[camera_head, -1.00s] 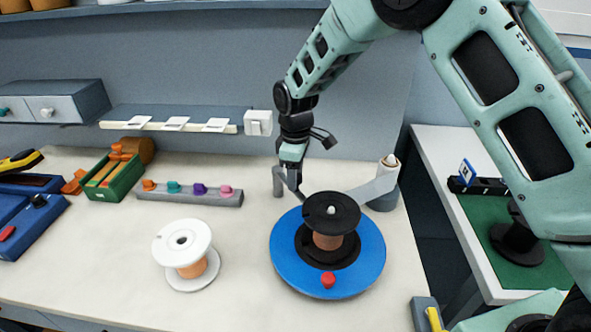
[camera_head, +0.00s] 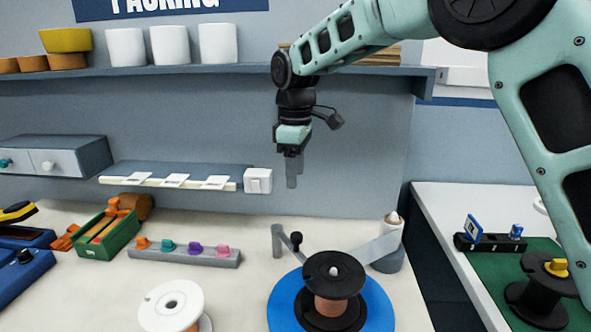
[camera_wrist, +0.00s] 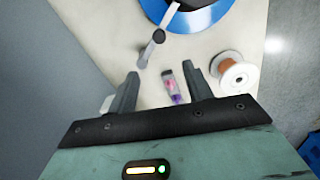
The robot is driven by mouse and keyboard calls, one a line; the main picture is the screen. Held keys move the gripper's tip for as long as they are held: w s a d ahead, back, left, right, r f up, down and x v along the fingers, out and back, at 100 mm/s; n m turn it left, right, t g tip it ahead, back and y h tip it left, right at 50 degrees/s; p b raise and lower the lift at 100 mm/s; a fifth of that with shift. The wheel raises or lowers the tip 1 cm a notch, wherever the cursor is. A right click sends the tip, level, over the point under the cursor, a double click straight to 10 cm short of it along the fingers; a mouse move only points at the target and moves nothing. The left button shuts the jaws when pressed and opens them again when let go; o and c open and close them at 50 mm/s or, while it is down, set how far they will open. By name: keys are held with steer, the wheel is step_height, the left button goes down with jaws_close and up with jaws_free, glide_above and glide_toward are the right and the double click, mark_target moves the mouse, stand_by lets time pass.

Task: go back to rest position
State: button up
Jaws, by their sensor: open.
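My gripper (camera_head: 291,168) hangs fingers-down in the air above the back of the bench, in front of the grey wall panel. In the wrist view my gripper (camera_wrist: 160,92) shows its two fingers apart with nothing held between them. Below it stands the black-flanged spool (camera_head: 333,285) with copper-coloured winding, on the blue disc (camera_head: 378,300). A small lever with a black knob (camera_head: 296,240) and a grey post (camera_head: 277,242) stand behind the disc. The disc also shows at the top of the wrist view (camera_wrist: 212,15).
A white spool (camera_head: 171,305) stands front left. A grey rail with coloured pegs (camera_head: 184,255) and a green box (camera_head: 105,235) lie left. A shelf (camera_head: 150,72) with white pots runs above. A side table (camera_head: 470,203) stands right. Air around my gripper looks clear.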

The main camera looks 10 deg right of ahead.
steer(key=shift+r, duration=0.35)
steer(key=s+a+f+m+y, duration=0.1)
steer(key=s+a, duration=0.1)
steer(key=s, duration=0.8)
steer(key=s+a+f+m, duration=0.1)
steer(key=s+a, duration=0.1)
steer(key=s, duration=0.8)
steer(key=s+d+f+m, duration=0.1)
steer(key=s+d+f, duration=0.1)
steer(key=s, duration=0.6)
steer(key=s+d+f+m, duration=0.2)
steer(key=s+f, duration=0.1)
steer(key=s, duration=0.4)
steer(key=shift+s+d+f, duration=0.3)
steer(key=shift+s, duration=0.1)
